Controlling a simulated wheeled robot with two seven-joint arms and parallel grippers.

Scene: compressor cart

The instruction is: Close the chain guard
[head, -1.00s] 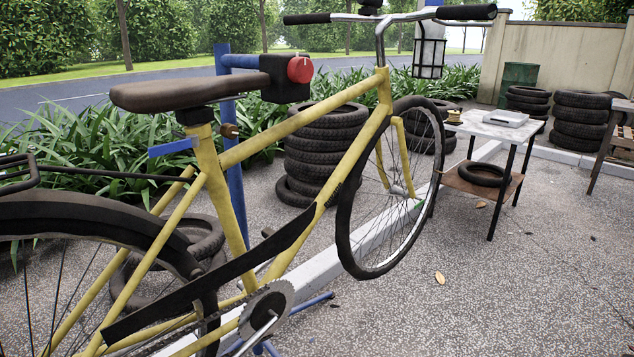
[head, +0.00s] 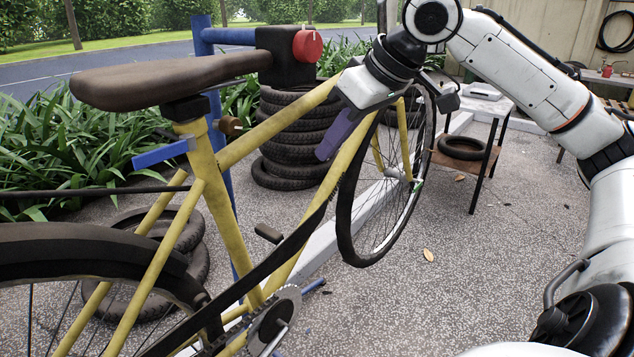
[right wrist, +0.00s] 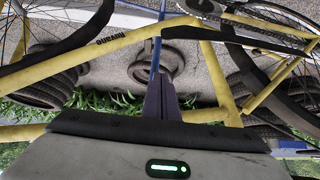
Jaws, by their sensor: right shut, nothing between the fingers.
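The chain guard (head: 268,262) is a long black strip on the yellow bicycle (head: 222,205). It slopes up from the lower left to the yellow down tube in the head view. The toothed chainring (head: 283,306) shows uncovered below it. My right gripper (head: 326,152) has purple fingers, shut and empty, in front of the down tube and well above the guard. Its shut fingers also show in the right wrist view (right wrist: 161,98), pointing into the frame between yellow tubes. The guard's lower left end runs out of the head view. My left gripper is not in view.
The saddle (head: 165,78) and a black box with a red knob (head: 307,45) stand above the frame. A blue stand post (head: 205,60) holds the bicycle. The front wheel (head: 385,185) is beside my right gripper.

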